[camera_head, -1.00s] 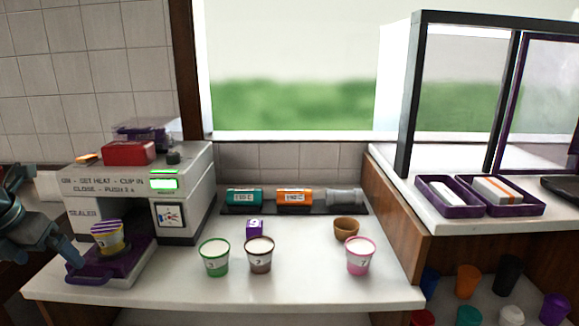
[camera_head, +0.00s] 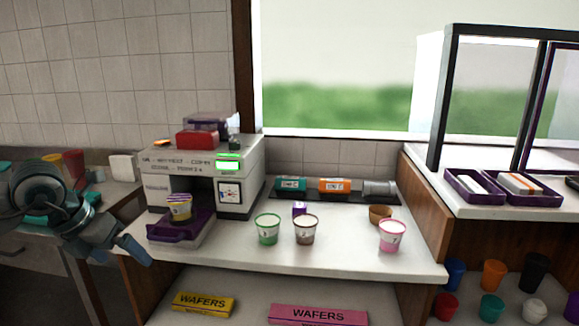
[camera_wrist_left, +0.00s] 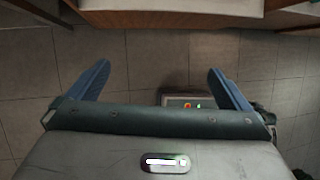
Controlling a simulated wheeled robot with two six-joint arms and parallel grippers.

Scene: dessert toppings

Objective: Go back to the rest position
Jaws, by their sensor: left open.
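My left gripper (camera_head: 125,250) is at the left of the head view, in front of the counter's left end and apart from the sealer and the cups. In the left wrist view its two blue fingers (camera_wrist_left: 160,82) are spread wide with nothing between them, over a tiled floor. My right gripper does not show. Green (camera_head: 267,230), brown (camera_head: 305,230) and pink (camera_head: 392,236) cups stand on the white counter (camera_head: 340,258).
Below the counter, a shelf holds yellow (camera_head: 203,304) and pink (camera_head: 318,315) wafer boxes. A wooden side panel (camera_head: 425,205) and a raised white counter with purple trays (camera_head: 475,186) stand at right. Several coloured cups sit beneath it. Open floor lies under my left gripper.

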